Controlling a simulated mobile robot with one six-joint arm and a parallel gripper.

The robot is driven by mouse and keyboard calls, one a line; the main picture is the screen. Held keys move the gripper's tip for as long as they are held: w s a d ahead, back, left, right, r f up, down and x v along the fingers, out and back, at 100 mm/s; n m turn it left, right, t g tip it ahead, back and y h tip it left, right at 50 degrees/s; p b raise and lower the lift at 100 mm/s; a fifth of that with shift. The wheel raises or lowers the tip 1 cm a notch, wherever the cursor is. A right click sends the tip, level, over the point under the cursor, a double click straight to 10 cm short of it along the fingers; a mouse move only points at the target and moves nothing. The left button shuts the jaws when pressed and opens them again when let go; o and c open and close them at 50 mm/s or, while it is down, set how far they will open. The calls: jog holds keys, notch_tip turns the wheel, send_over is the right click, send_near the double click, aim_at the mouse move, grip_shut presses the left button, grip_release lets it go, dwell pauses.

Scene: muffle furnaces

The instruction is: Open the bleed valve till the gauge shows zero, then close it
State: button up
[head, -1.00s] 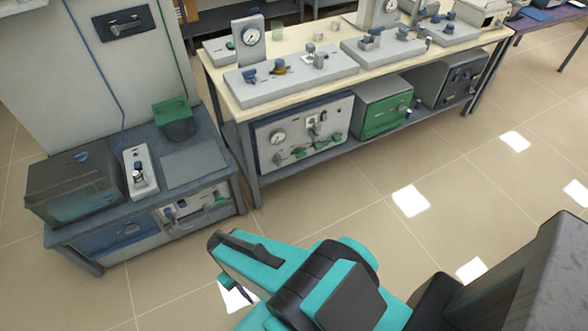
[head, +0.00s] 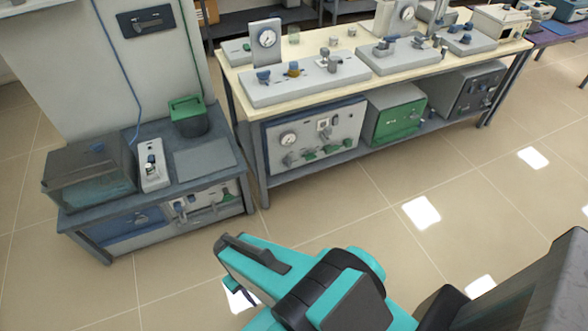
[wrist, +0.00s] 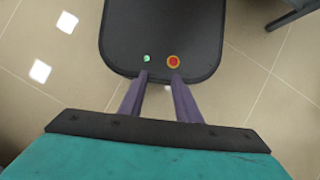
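A round gauge (head: 267,39) stands upright on a grey board (head: 310,84) on the long bench. A second gauge (head: 407,13) stands farther right, and a third gauge (head: 288,139) is on a panel below the bench top. I cannot tell which knob is the bleed valve, and the needles are too small to read. My gripper (wrist: 158,75) is open and empty, its two fingers apart in the wrist view, away from the bench.
A green-fronted box (head: 398,115) sits on the bench's lower shelf. Tiled floor (head: 350,215) before the bench is clear.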

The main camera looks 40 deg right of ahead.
jog(key=w+d+f+m+t+h+b, duration=0.1)
jog(key=w+d+f+t+b, duration=0.1)
jog(key=w+d+f+b, duration=0.3)
jog(key=w+d+f+m+t+b, duration=0.1)
jog(key=w+d+f+t+b, duration=0.2)
jog(key=w+f, duration=0.4)
jog(key=w+d+f+m+t+h+b, duration=0.1)
jog(key=w+d+f+t+b, duration=0.1)
jog(key=w+d+f+b, duration=0.35)
jog(key=w+d+f+m+t+h+b, duration=0.25)
jog(key=w+d+b, duration=0.35)
jog(key=w+d, duration=0.4)
jog(key=w+d+f+t+h+b, duration=0.1)
jog(key=w+d+t+b, duration=0.2)
jog(key=d+b, duration=0.55)
jog(key=w+d+t+h+b, duration=0.1)
jog(key=w+d+t+b, duration=0.4)
jog(key=d, duration=0.7)
jog(key=s+d+n+t+b, duration=0.1)
jog(key=s+d+t+b, duration=0.3)
jog(key=d+b, duration=0.8)
jog(key=shift+d+b, duration=0.25)
jog(key=shift+b, duration=0.4)
